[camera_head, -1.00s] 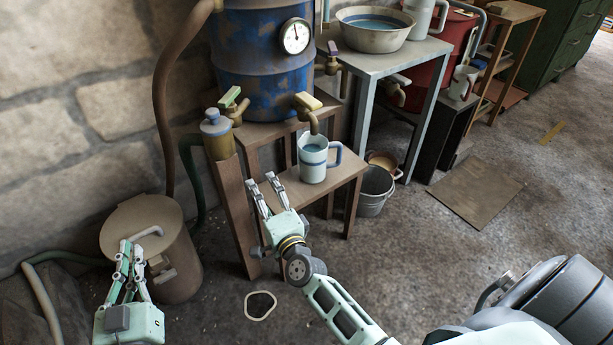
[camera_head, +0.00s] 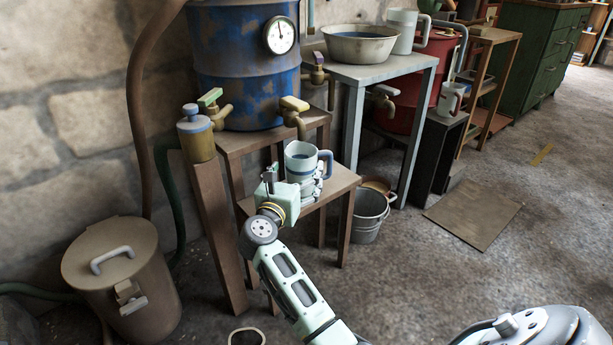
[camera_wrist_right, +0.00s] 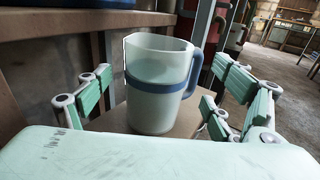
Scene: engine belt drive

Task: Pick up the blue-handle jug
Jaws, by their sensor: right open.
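The blue-handle jug (camera_head: 301,159) stands upright on the low wooden stand, under a brass tap. It is pale with a blue band, and its blue handle points right. It also shows in the right wrist view (camera_wrist_right: 152,100), ahead of the palm. My right gripper (camera_head: 308,183) is at the jug, its fingers partly hidden behind the wrist. In the right wrist view the open fingers (camera_wrist_right: 160,95) stand to either side of the jug, with gaps visible. The right fingers are near the handle. My left gripper is out of the head view.
The wooden stand (camera_head: 335,184) bears the jug. A blue barrel (camera_head: 245,85) with taps stands behind. A metal bucket (camera_head: 368,222) is right of the stand, and a lidded bin (camera_head: 125,275) is at left. A table (camera_head: 395,65) with a basin stands back right. Open floor lies at right.

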